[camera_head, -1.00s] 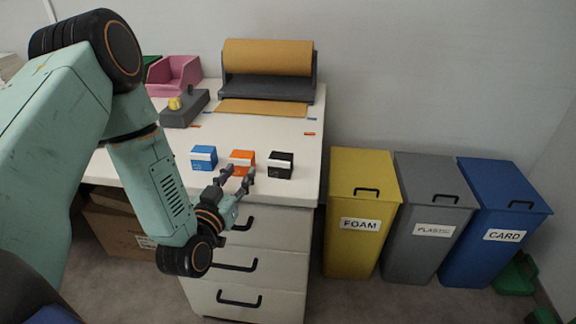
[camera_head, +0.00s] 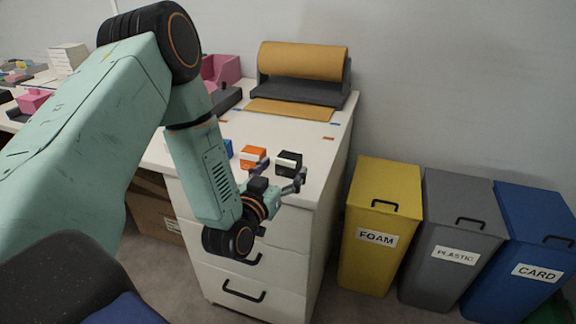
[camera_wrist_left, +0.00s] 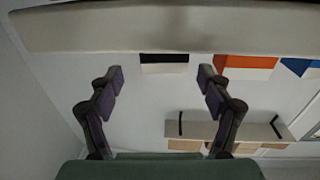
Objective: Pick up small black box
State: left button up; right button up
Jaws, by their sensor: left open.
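The small black box (camera_head: 288,161) with a white band stands on the white desk near its front right corner. In the left wrist view the black box (camera_wrist_left: 164,68) lies ahead of the fingers, between the lines of the two fingertips and apart from them. My left gripper (camera_head: 283,173) is open and empty at the front of the desk, just before the black box. It also shows in the left wrist view (camera_wrist_left: 160,80) with its fingers spread wide. My right gripper is not in view.
An orange box (camera_head: 252,156) stands left of the black box, and a blue box (camera_head: 228,147) is partly hidden by my left arm. A paper roll dispenser (camera_head: 302,75) stands at the back. Yellow (camera_head: 382,225), grey and blue bins stand right of the desk.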

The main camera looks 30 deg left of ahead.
aim_at(285, 163)
pick_arm(q)
jog(key=w, duration=0.2)
jog(key=w+a+b, duration=0.1)
jog(key=w, duration=0.1)
jog(key=shift+w+r, duration=0.1)
jog(key=shift+w+a, duration=0.2)
jog(key=shift+w, duration=0.2)
jog(key=shift+s, duration=0.15)
jog(key=c, duration=1.1)
